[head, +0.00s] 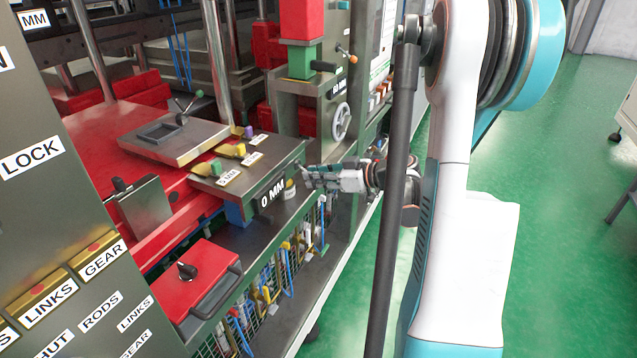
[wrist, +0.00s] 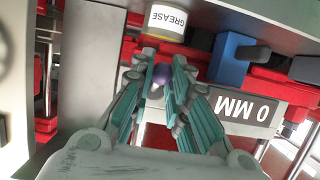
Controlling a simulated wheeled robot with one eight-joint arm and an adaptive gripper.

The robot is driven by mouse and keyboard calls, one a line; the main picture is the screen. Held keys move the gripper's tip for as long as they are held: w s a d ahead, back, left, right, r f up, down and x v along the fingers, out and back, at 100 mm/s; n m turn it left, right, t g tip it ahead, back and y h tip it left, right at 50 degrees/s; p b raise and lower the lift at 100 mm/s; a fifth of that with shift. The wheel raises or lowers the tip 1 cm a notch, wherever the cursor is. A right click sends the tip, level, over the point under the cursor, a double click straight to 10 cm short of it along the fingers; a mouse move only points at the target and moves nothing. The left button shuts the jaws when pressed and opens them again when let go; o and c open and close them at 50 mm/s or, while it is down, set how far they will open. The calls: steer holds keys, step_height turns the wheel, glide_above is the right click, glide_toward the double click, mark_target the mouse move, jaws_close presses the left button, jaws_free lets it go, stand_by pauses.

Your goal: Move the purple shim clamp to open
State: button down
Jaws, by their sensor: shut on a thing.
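My gripper (head: 307,178) is at the front right corner of the grey shim block, beside the plate marked 0 MM (head: 272,196). In the wrist view my gripper (wrist: 162,66) has its teal fingers closed around a purple knob (wrist: 161,75), which I take as the shim clamp's handle. Fingers cover most of it, and its lever cannot be made out. In the head view my fingers hide this knob. Another small purple piece (head: 249,131) stands on top of the block, behind the yellow and green pieces.
A grease can (wrist: 167,20) is close to the fingertips, with a blue block (wrist: 231,62) to its right. Yellow (head: 232,150) and green (head: 216,167) pieces sit on the block. A handwheel (head: 341,122) is behind.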

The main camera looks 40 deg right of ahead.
steer(key=shift+s+d+r+p, duration=0.15)
steer(key=shift+r+p, duration=0.1)
steer(key=shift+r, duration=0.2)
steer(key=shift+s+r+p, duration=0.15)
steer(key=shift+r+p, duration=0.1)
steer(key=shift+r, duration=0.3)
steer(key=shift+s+r+p, duration=0.15)
steer(key=shift+r+p, duration=0.45)
steer(key=shift+r, duration=0.4)
steer(key=shift+r+p, duration=0.65)
steer(key=shift+r, duration=0.2)
steer(key=shift+w+r, duration=0.1)
steer(key=shift+w, duration=0.1)
